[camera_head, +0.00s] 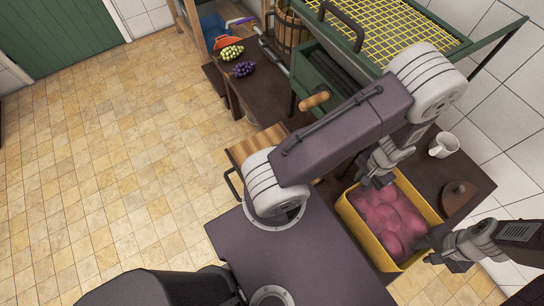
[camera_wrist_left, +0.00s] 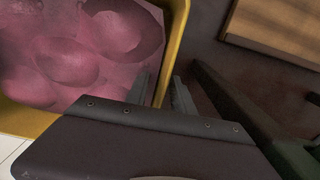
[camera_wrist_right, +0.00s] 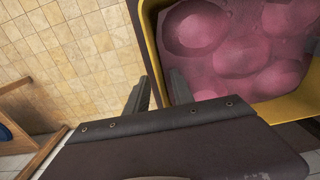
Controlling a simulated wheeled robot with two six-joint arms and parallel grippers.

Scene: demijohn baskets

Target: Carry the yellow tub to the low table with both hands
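The yellow tub (camera_head: 348,222) is at the right of the head view, over a dark brown table (camera_head: 440,168), filled with rounded pink contents (camera_head: 385,215). I cannot tell whether it rests on the table or is just above it. My left gripper (camera_head: 372,181) is at its far rim. In the left wrist view its fingers (camera_wrist_left: 160,92) stand on both sides of the yellow rim, with little gap. My right gripper (camera_head: 430,250) is at the rim's near right side. In the right wrist view its fingers (camera_wrist_right: 158,92) straddle the rim closely.
A white mug (camera_head: 443,145) and a brown round lid-like object (camera_head: 459,190) are beside the tub. A green frame with a yellow grid (camera_head: 385,38) stands behind. Grapes (camera_head: 231,52) lie on a dark bench further back. Open tiled floor (camera_head: 110,170) fills the left.

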